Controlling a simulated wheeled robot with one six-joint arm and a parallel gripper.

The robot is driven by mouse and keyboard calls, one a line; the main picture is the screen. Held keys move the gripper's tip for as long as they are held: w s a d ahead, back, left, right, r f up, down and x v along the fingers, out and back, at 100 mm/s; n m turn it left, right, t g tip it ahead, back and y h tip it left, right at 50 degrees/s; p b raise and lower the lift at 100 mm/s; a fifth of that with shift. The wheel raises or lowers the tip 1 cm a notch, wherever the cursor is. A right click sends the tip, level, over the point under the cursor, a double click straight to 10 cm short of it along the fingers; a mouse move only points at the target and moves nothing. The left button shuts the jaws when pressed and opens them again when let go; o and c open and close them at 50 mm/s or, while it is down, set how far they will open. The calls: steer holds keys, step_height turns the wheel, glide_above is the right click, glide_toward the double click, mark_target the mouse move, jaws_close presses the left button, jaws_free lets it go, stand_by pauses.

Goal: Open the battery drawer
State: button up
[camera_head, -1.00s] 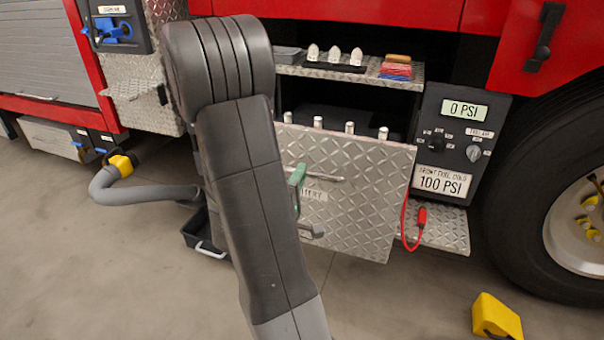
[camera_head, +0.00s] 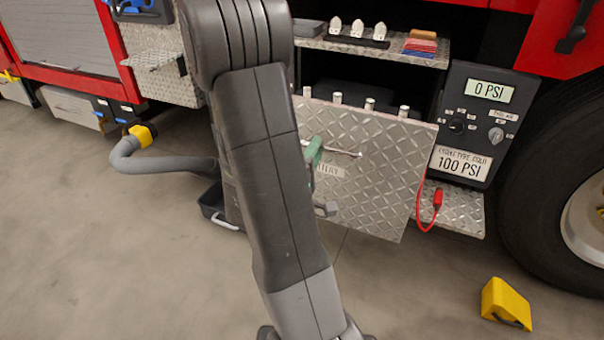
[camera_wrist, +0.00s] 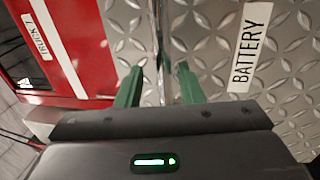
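The battery drawer (camera_head: 375,180) has a diamond-plate front with a BATTERY label, partly hidden by my arm in the head view. Its front appears to stand forward of the truck side, with a dark space behind its top edge. How far out it is, I cannot tell exactly. The thin bar handle (camera_head: 345,153) crosses the front. In the wrist view the handle (camera_wrist: 160,35) runs between the green fingers of my gripper (camera_wrist: 160,72), beside the label. The fingers are apart, with visible gaps beside the bar. The gripper (camera_head: 315,155) is largely hidden in the head view.
A gauge panel (camera_head: 474,125) and a red cable clamp (camera_head: 437,200) are right of the drawer. A diamond-plate step (camera_head: 460,211) lies below the panel. Floor in front is otherwise clear.

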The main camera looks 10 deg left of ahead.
steer(key=v, duration=1.2)
steer(key=shift+s, duration=0.4)
steer(key=shift+w+a, duration=0.1)
steer(key=shift+a, duration=0.05)
steer(key=x, duration=1.3)
steer(key=shift+w, duration=0.3)
